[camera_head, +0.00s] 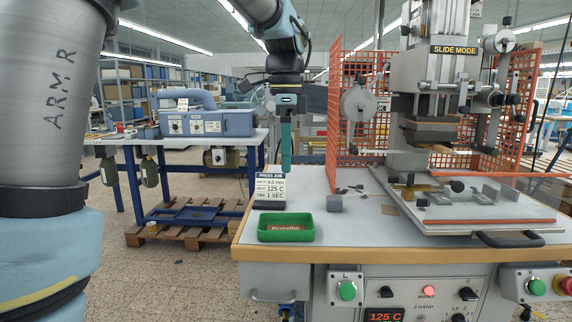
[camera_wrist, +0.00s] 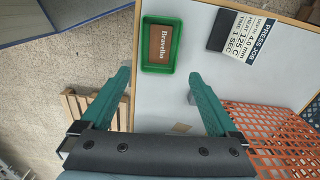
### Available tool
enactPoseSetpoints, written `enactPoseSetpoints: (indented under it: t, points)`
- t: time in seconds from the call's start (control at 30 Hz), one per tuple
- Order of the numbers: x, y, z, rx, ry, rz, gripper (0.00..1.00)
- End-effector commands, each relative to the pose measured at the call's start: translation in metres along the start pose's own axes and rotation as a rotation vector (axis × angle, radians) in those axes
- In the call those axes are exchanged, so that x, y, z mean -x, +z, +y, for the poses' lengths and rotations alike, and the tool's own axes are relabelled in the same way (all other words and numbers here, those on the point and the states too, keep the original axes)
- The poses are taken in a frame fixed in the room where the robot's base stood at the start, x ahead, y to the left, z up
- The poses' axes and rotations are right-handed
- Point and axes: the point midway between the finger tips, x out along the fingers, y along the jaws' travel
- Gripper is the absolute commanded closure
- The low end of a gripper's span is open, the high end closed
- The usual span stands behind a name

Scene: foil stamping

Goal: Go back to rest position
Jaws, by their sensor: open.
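My gripper (camera_head: 286,150) hangs pointing down in the head view, above and behind the left part of the press table. In the wrist view my gripper (camera_wrist: 160,100) shows two green fingers spread wide apart with nothing between them. A green tray (camera_head: 262,236) stands at the front left of the table. A brown piece marked "Bravelha" (camera_wrist: 164,44) lies in the tray, which also shows in the wrist view (camera_wrist: 145,58). The fingers are apart from the tray.
The stamping press (camera_head: 436,80) stands at the right, with orange mesh guards (camera_head: 338,120) around it. A blue bench (camera_head: 180,185) and pallet are behind left.

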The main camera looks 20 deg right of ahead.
Motion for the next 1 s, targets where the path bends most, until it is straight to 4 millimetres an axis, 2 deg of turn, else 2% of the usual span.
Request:
enactPoseSetpoints:
  t: [0.3,0.4,0.47,0.57,0.67,0.7,0.8,0.9,1.0]
  points:
    - [-0.001,0.001,0.0,0.005,0.0,0.0,0.05]
    - [-0.01,0.015,-0.001,0.074,-0.002,0.001,0.05]
    - [-0.023,0.034,-0.001,0.173,-0.007,0.003,0.05]
    - [-0.056,0.083,0.004,0.437,-0.021,0.011,0.05]
    - [-0.096,0.141,0.022,0.773,-0.043,0.025,0.05]
    - [-0.112,0.162,0.033,0.91,-0.052,0.031,0.05]
    - [-0.147,0.208,0.066,1.237,-0.075,0.05,0.05]
    - [-0.173,0.239,0.101,1.512,-0.096,0.068,0.05]
    - [-0.19,0.257,0.129,1.704,-0.112,0.084,0.05]
